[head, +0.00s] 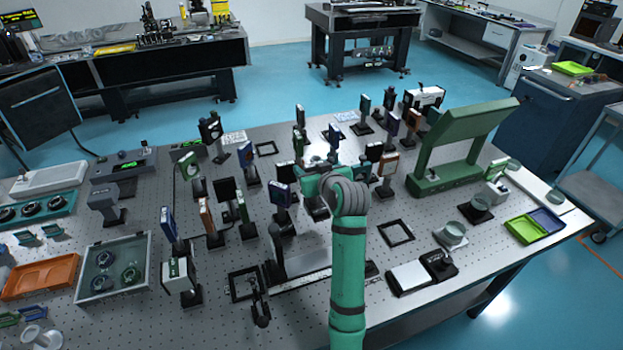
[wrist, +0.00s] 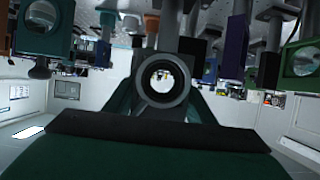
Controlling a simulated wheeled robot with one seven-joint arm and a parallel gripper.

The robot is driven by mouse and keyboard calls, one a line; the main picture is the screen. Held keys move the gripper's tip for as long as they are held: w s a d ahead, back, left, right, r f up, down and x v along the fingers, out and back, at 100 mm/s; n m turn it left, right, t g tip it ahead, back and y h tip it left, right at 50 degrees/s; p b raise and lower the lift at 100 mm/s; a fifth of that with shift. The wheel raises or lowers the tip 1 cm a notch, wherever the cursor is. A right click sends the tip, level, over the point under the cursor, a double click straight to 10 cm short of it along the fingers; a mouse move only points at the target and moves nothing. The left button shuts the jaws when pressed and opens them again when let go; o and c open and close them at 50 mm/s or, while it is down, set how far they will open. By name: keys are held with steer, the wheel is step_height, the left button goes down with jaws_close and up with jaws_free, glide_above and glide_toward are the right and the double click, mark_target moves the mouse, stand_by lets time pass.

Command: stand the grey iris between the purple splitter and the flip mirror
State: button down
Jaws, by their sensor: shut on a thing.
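The grey iris (wrist: 163,101) is a dark ring with a round opening, in the middle of the wrist view. My gripper (wrist: 162,92) is shut on it, with a green finger on each side. In the head view my gripper (head: 313,178) is over the crowded middle of the table, and my wrist largely hides the iris there. I cannot tell which upright optic is the flip mirror.
Several post-mounted optics stand close around my gripper, including an orange-framed one (head: 387,164) on the right and a dark panel (head: 227,194) on the left. A big green bracket (head: 462,150) stands at right. Bare tabletop shows near the empty black square frame (head: 396,233).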

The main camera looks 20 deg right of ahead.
step_height(320, 180, down, 6)
steer(key=w, duration=0.2)
steer(key=shift+d+r, duration=0.15)
steer(key=shift+d, duration=0.2)
steer(key=c, duration=1.1)
jaws_free()
steer(key=shift+d, duration=0.1)
steer(key=shift+o, duration=1.4)
steer(key=shift+d, duration=0.1)
